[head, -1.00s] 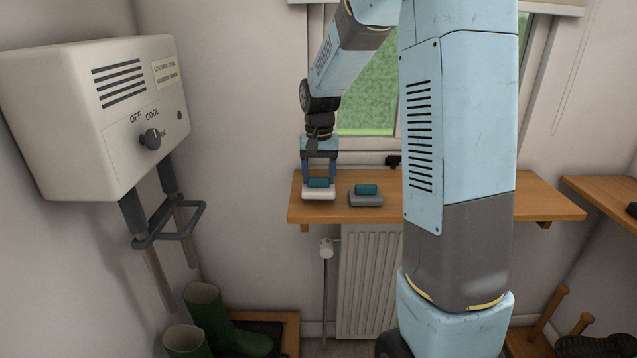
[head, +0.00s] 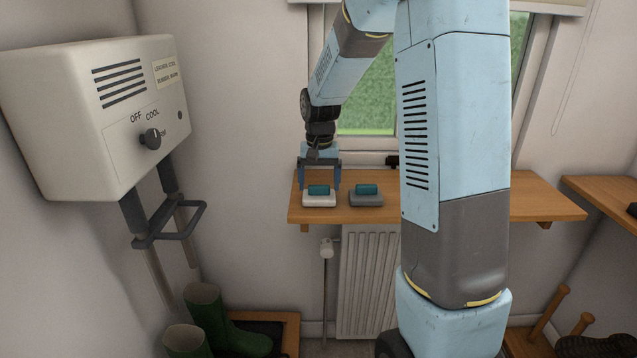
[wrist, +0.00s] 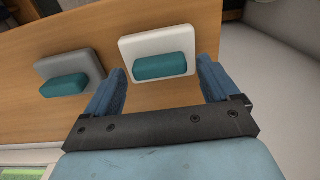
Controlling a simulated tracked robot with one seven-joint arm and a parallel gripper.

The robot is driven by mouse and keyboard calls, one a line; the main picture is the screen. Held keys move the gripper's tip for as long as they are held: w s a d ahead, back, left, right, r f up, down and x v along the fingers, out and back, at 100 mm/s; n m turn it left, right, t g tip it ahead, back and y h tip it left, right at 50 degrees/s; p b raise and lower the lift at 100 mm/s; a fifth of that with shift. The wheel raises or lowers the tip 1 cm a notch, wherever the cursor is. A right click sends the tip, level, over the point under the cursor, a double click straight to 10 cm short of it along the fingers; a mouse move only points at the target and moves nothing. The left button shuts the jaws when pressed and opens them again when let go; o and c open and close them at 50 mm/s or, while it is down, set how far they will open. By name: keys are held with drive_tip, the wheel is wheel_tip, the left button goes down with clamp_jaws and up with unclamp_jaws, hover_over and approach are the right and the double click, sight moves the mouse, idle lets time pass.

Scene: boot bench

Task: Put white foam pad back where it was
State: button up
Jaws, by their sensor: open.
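The white foam pad (head: 319,202), with a teal grip on top, lies flat on the wooden shelf (head: 460,208) under the window, near its left end. It also shows in the wrist view (wrist: 157,46). A grey pad (head: 366,201) with a similar teal grip lies just to its right, a small gap apart. My gripper (head: 320,184) is open and empty. Its two blue fingers, seen in the wrist view (wrist: 160,92), are spread just off the white pad's teal grip and hold nothing.
A white wall unit (head: 95,115) with a dial and a dark rail frame hangs at the left. A radiator (head: 368,280) is under the shelf. Bare shelf extends to the right.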

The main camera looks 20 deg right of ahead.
sight(320, 185)
wheel_tip(320, 185, up, 11)
drive_tip(key=s+r+n+t, duration=0.1)
drive_tip(key=s+r+t, duration=0.1)
drive_tip(key=s, duration=1.2)
drive_tip(key=s+r+n+t, duration=0.2)
drive_tip(key=s+r+t, duration=0.1)
drive_tip(key=s, duration=1.1)
drive_tip(key=shift+s+a+n+t, duration=0.2)
drive_tip(key=shift+s+n+t, duration=0.1)
